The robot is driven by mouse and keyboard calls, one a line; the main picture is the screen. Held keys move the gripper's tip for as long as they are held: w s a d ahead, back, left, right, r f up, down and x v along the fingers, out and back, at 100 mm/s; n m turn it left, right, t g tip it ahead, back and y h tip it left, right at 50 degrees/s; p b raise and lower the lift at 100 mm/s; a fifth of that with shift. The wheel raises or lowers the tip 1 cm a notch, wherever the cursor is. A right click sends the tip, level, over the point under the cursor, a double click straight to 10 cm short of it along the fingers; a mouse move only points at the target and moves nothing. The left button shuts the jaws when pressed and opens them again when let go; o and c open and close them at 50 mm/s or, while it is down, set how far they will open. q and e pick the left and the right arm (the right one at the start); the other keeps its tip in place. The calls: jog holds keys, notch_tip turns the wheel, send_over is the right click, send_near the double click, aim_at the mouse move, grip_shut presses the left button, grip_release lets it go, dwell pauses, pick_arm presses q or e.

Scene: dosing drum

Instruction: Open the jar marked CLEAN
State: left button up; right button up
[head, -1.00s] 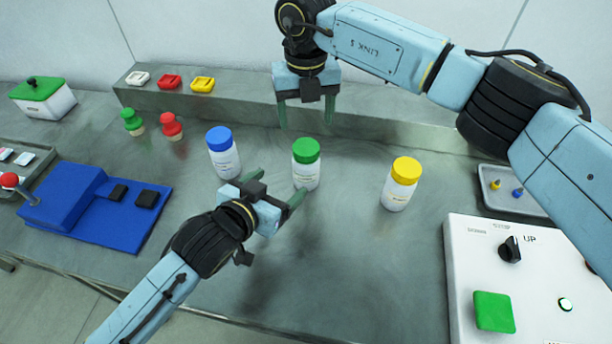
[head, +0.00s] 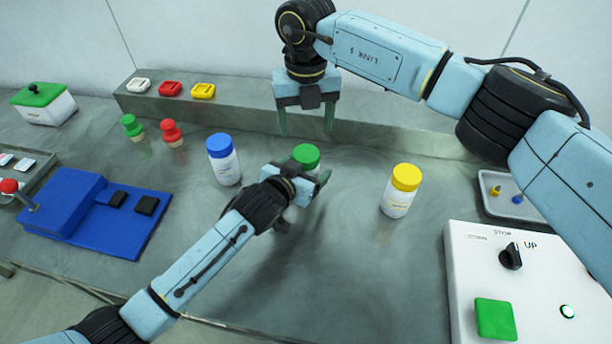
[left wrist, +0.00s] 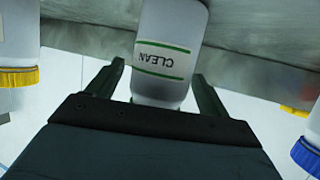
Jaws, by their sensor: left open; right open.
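The jar marked CLEAN shows in the left wrist view (left wrist: 168,45), its green-lined label readable and the jar appearing upside down there. In the head view it is the middle jar, with a green cap (head: 306,155); its lower body is hidden behind my left gripper (head: 306,192). The fingers of my left gripper (left wrist: 157,80) are open, one on each side of the jar in the left wrist view. I cannot tell whether they touch it. My right gripper (head: 306,131) is open and empty, pointing down above and behind the green cap.
A blue-capped jar (head: 224,163) stands to the left and a yellow-capped jar (head: 400,192) to the right. A raised metal ledge (head: 240,112) runs behind. A white control box (head: 470,265) is at right, a blue fixture (head: 110,235) at left. The front table middle is clear.

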aim_at(306, 153)
pick_arm(q)
jog(key=shift+w+d, duration=0.1)
jog(key=shift+w, duration=0.1)
grip_shut()
pick_arm(e)
jog(key=m, duration=0.4)
jog(key=shift+m, duration=0.3)
jog(key=m, duration=0.3)
jog(key=shift+m, duration=0.4)
pick_arm(q)
jog(key=shift+f, duration=0.1)
pick_arm(e)
jog(key=m, duration=0.4)
jog(key=shift+m, duration=0.3)
jog(key=shift+f, duration=0.3)
notch_tip(306, 153, down, 7)
jog(key=shift+f, duration=0.2)
jog(key=shift+c, duration=0.3)
